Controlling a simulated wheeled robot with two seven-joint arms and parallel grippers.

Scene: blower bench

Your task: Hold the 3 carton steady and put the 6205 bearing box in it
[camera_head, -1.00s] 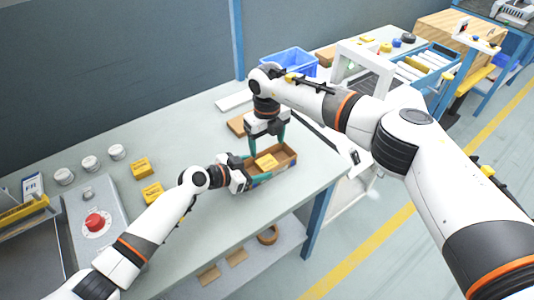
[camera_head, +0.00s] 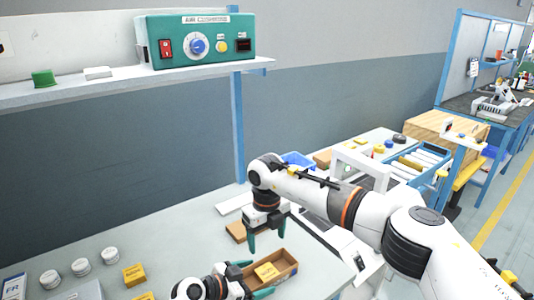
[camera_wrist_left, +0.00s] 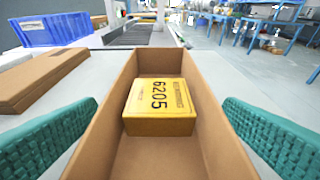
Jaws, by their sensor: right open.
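The carton (camera_head: 289,280) is an open brown box on the bench. It also fills the middle of the left wrist view (camera_wrist_left: 206,115). The yellow 6205 bearing box (camera_head: 266,271) lies inside it, label up, and shows clearly in the left wrist view (camera_wrist_left: 160,106). My left gripper (camera_head: 252,280) is around the carton, one finger outside each long wall. In the left wrist view its teal fingers show narrow gaps to the walls, so it looks open. My right gripper (camera_head: 268,237) is open and empty, just behind the carton, fingers pointing down.
Flat brown cardboard (camera_head: 236,231) lies behind the carton, near a blue bin (camera_wrist_left: 52,29). A shelf with a teal control box (camera_head: 195,40) hangs above. The bench between is clear.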

